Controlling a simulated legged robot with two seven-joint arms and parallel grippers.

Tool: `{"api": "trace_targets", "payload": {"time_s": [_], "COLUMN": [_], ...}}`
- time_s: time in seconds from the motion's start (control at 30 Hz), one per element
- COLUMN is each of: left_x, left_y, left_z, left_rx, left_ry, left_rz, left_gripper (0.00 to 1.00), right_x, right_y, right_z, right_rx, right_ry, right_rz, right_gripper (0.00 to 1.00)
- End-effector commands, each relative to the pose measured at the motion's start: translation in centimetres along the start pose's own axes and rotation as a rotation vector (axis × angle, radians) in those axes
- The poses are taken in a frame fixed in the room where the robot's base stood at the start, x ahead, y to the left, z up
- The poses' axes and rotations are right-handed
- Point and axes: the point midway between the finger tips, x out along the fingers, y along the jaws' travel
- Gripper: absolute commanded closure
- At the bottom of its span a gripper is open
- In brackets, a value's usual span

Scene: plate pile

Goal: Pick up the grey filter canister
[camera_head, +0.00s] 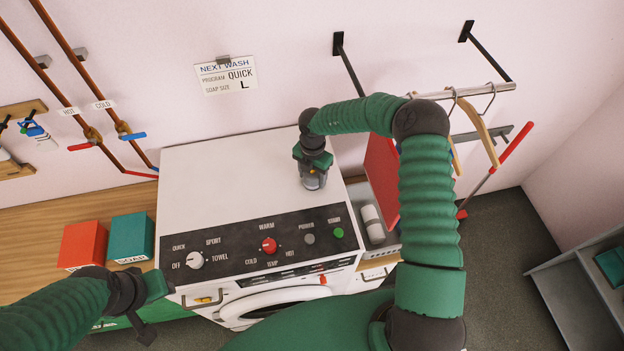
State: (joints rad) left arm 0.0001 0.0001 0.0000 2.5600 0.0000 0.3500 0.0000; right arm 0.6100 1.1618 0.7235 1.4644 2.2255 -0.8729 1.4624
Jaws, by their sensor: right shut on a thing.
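My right gripper (313,172) is above the white top of the washing machine (235,180), towards its right side. It points down and is shut on a small grey cylinder, which looks like the grey filter canister (314,182). The fingers hide part of the canister, and I cannot tell whether its bottom touches the machine top. My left gripper (155,306) is low at the left, in front of the machine and near the soap boxes. I cannot tell whether its jaws are open.
A red box (82,243) and a teal box (130,237) stand on the wooden counter (100,209) to the left. A white cylinder (372,222) lies in a grey tray right of the machine. A rail with hangers (465,92) is at the right.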

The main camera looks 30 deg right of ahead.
Motion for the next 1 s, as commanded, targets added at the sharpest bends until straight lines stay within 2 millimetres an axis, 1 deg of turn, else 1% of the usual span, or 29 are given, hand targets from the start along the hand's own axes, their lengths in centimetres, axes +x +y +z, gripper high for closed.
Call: {"api": "trace_targets", "payload": {"time_s": [0.13, 0.27, 0.5, 0.7, 0.83, 0.9, 1.0], "left_x": [0.7, 1.5, 3.0, 3.9, 4.2, 4.3, 4.3], "left_y": [0.0, 0.0, 0.0, 0.0, 0.0, 0.0, 0.0], "left_z": [0.2, 0.3, 0.7, 0.9, 1.0, 1.0, 1.0], "left_rx": [0.0, 0.0, 0.0, 0.0, 0.0, 0.0, 0.0], "left_ry": [0.0, 0.0, 0.0, 0.0, 0.0, 0.0, 0.0], "left_rz": [0.0, 0.0, 0.0, 0.0, 0.0, 0.0, 0.0], "left_gripper": [0.64, 0.64, 0.64, 0.64, 0.64, 0.64, 0.64], "right_x": [-1.5, -4.0, -9.8, -14.3, -16.4, -17.1, -17.7], "right_y": [0.1, 0.1, 0.1, 0.1, 0.1, 0.1, 0.1], "right_z": [0.1, 0.1, 0.1, 0.1, 0.1, 0.0, 0.0], "right_rx": [0.002, 0.001, 0.002, 0.001, 0.001, 0.001, 0.0], "right_ry": [-0.003, -0.004, -0.004, -0.003, -0.001, 0.0, 0.0], "right_rz": [0.003, 0.004, 0.003, 0.004, 0.002, 0.001, 0.001], "right_gripper": [1.0, 1.0, 1.0, 1.0, 1.0, 1.0, 1.0]}}
